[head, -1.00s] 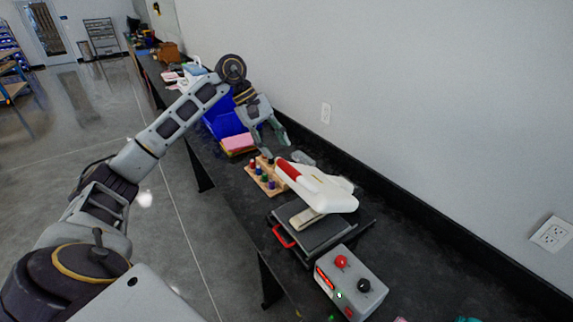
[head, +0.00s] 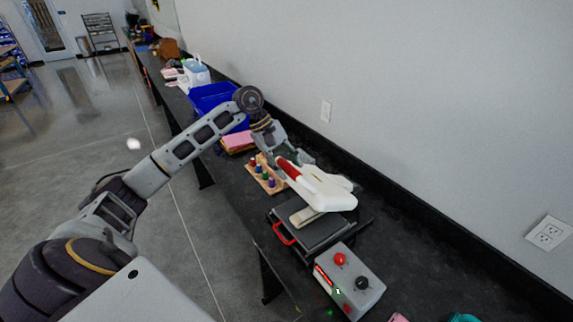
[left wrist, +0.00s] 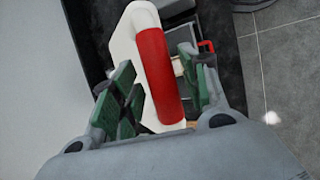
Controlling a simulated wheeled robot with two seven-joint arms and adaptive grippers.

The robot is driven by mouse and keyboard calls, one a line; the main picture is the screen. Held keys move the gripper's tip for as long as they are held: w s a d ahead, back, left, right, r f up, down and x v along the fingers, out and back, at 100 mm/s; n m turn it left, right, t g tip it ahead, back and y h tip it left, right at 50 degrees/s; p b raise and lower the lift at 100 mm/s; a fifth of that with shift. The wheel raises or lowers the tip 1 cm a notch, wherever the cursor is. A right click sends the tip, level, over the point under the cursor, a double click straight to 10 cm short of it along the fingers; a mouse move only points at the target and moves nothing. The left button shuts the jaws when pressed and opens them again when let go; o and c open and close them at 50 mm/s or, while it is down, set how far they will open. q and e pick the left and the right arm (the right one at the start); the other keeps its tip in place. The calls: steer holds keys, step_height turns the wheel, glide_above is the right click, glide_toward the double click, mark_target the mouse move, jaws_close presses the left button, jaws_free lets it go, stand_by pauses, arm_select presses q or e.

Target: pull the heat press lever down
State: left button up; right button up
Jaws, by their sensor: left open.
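The heat press (head: 318,232) stands on the black bench, with a white upper arm and a dark flat base. Its lever (head: 289,169) has a red grip and points up toward the far end of the bench. My left gripper (head: 285,153) is at the far end of the lever. In the left wrist view, the open green-padded fingers (left wrist: 157,72) lie on either side of the red grip (left wrist: 158,78). Gaps show beside the grip; I cannot tell whether any finger touches it. My right gripper is not in view.
A wooden rack with coloured pegs (head: 262,178) sits left of the lever. A blue bin (head: 212,97) and pink stack (head: 238,140) are farther back. A grey control box (head: 352,283) stands in front of the press. The wall runs along the right.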

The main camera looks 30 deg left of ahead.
arm_select(q)
steer(key=shift+c, duration=0.4)
jaws_close()
steer(key=shift+f, duration=0.15)
